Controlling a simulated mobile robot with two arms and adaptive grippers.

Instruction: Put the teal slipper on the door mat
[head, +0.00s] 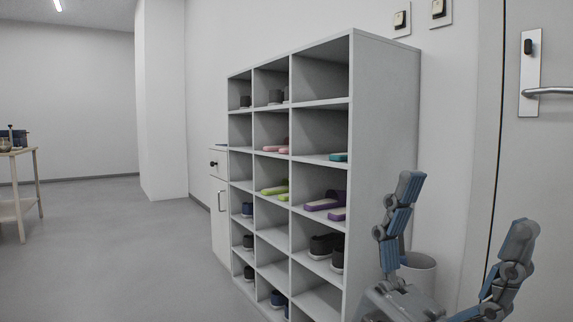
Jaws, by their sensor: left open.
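A teal slipper (338,157) lies in the right column of the grey shoe rack, in the second row from the top. Only a small part of it shows; the rack's side panel hides the rest. My left gripper (466,210) is at the lower right of the head view, open, with nothing visible between its fingers. It is in front of and to the right of the rack, apart from the slipper. The door mat is not in view. My right gripper is not in view.
The tall shoe rack (386,130) holds pink, lime and purple slippers and several dark shoes. A door with a handle (545,91) is at the right. The floor (130,250) left of the rack is clear.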

